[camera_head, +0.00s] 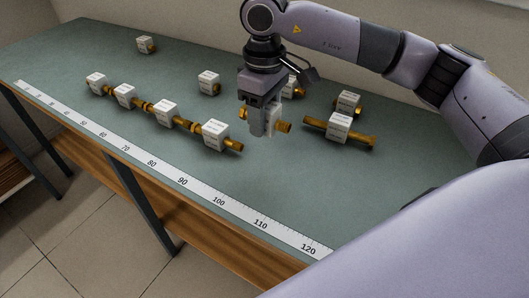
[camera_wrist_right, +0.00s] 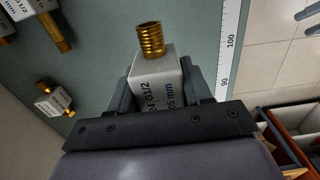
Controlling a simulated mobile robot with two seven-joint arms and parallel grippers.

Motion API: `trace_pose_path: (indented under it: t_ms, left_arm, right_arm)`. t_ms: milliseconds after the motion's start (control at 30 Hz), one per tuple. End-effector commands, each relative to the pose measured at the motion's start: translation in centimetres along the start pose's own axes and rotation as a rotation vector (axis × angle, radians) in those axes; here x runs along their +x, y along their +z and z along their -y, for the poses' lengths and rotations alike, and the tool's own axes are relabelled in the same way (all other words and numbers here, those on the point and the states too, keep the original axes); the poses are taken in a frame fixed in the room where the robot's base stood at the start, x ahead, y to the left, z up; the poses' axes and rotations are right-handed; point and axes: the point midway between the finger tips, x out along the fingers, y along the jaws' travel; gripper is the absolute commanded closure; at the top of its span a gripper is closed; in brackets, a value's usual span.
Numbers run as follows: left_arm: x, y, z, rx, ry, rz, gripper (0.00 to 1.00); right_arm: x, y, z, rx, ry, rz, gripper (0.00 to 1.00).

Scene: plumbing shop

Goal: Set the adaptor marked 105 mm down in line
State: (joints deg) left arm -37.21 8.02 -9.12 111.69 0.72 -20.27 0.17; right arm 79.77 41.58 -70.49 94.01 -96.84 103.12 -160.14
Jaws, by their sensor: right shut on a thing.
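My right gripper (camera_head: 264,128) is shut on a brass adaptor with a white label block; its brass ends stick out on both sides of the fingers in the head view. In the right wrist view the held adaptor (camera_wrist_right: 155,72) shows a threaded brass end and a partly hidden label with "G1/2" and a number ending in "5 mm". The gripper is over the mat, right of a row of white-labelled brass adaptors (camera_head: 215,134) lined up along the ruler (camera_head: 219,201). I cannot tell whether the held adaptor touches the mat. My left gripper is not in view.
More labelled adaptors lie behind and right of the gripper: one (camera_head: 208,82) in the middle, one (camera_head: 145,44) far back, one (camera_head: 290,88) behind the gripper, and two (camera_head: 348,101) (camera_head: 340,127) at the right. The green bench top (camera_head: 255,180) is clear between the gripper and the ruler.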

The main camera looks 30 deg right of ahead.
Motion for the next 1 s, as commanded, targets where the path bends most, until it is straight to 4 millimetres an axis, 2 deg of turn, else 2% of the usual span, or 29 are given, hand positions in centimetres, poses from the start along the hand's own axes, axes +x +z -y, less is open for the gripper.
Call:
trace_pose_path:
  t_ms: [100,200,467,700,1000]
  left_arm:
    - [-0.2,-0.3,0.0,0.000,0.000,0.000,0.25]
    - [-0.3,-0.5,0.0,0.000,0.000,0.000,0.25]
    - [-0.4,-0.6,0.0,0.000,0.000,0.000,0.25]
    - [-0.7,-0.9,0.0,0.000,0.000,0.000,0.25]
    - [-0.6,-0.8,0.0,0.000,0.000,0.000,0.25]
  right_arm:
    - [3.0,0.1,0.0,-0.001,-0.001,0.004,0.85]
    - [4.9,0.1,0.0,0.000,0.000,0.002,0.85]
    - [7.0,0.0,0.0,0.001,0.000,-0.001,0.85]
    - [10.3,0.0,0.0,0.002,0.000,0.001,0.85]
    - [10.8,-0.1,0.0,0.000,0.001,-0.002,0.85]
